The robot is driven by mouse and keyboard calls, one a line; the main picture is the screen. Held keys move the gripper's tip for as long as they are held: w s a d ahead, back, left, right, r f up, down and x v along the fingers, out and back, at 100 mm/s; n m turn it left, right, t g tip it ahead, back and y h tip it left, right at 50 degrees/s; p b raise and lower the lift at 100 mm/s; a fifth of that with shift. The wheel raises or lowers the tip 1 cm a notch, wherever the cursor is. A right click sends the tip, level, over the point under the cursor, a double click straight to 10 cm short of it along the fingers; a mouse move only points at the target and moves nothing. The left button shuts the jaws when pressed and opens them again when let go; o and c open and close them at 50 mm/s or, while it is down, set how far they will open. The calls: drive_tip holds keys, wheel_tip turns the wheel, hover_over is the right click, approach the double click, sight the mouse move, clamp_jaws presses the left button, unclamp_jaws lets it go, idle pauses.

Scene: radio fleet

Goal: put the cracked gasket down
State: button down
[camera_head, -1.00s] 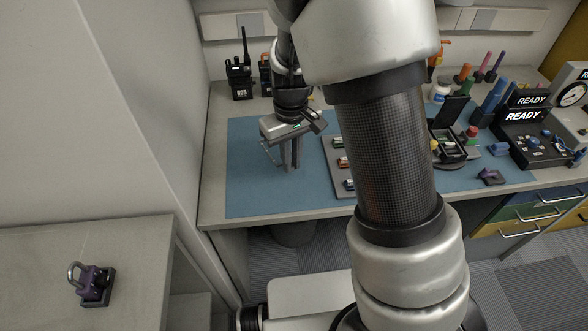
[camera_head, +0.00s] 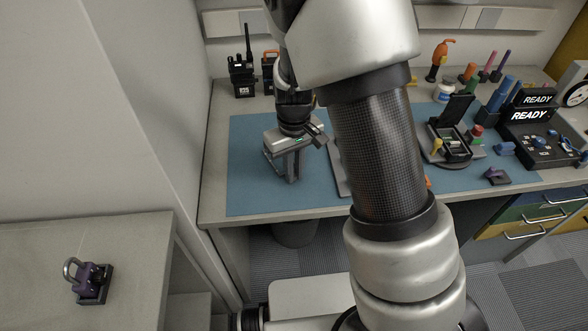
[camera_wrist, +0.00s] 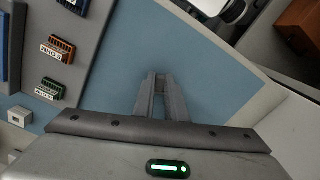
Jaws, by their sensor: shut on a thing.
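My gripper (camera_head: 292,176) points down over the left part of the blue mat (camera_head: 250,190) on the workbench. In the wrist view its two fingers (camera_wrist: 161,80) are close together above the bare blue mat. I cannot make out the cracked gasket; whatever sits between the fingertips is too small or hidden. I cannot tell whether the fingertips touch the mat.
A board with labelled coloured modules (camera_wrist: 57,48) lies beside the fingers, mostly behind my arm in the head view. Radios (camera_head: 241,75) stand at the back left. An open black case (camera_head: 455,143) and a READY tester (camera_head: 530,130) stand right. Mat around the fingers is clear.

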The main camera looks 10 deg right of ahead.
drive_tip(key=c, duration=1.8)
unclamp_jaws()
wheel_tip(320, 180, up, 13)
drive_tip(key=p, duration=0.3)
drive_tip(key=s+d+r+m+t, duration=0.2)
drive_tip(key=s+d+r, duration=0.2)
drive_tip(key=s+r, duration=0.4)
drive_tip(key=s+d+r+m+t, duration=0.2)
drive_tip(key=s+d+r+t, duration=0.1)
drive_tip(key=s+r, duration=0.5)
drive_tip(key=shift+s+d+r+m+t, duration=0.25)
drive_tip(key=shift+s+d, duration=0.2)
drive_tip(key=shift+s, duration=0.3)
wheel_tip(320, 180, up, 10)
drive_tip(key=p, duration=0.9)
drive_tip(key=shift+p, duration=0.4)
